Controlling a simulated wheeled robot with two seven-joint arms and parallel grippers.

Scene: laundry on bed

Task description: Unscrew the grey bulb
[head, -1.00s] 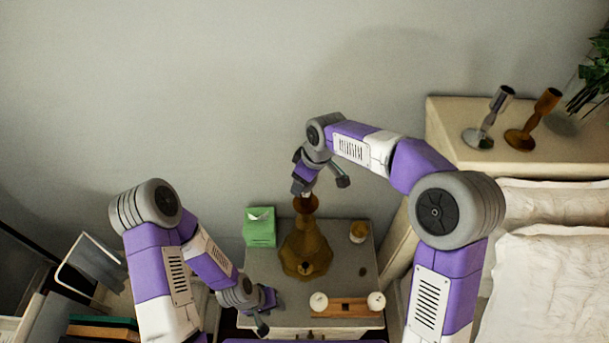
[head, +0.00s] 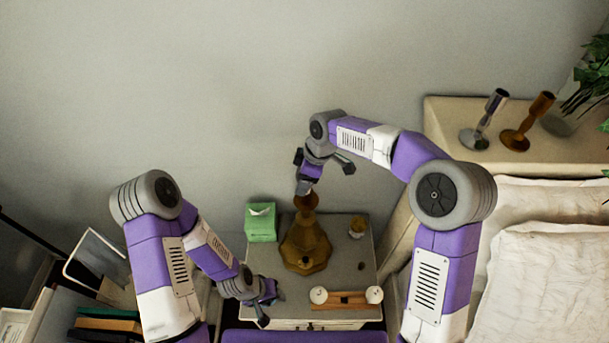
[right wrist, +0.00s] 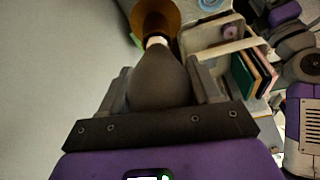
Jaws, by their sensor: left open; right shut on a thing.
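The grey bulb (right wrist: 158,78) fills the middle of the right wrist view, between the two fingers of my right gripper (right wrist: 157,90), which is shut on it. Its pale neck (right wrist: 156,41) points at the brown lamp top (right wrist: 153,14); I cannot tell how far it sits in the socket. My left gripper (head: 268,301) is open and empty by the nightstand's front left.
A green tissue box (head: 261,224) stands left of the lamp, a small amber jar (head: 357,227) right. A wooden holder (head: 346,301) with two whitish round ends lies in front. Two candlesticks (head: 474,138) (head: 516,139) stand on the right cabinet. Books (head: 108,325) are at lower left.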

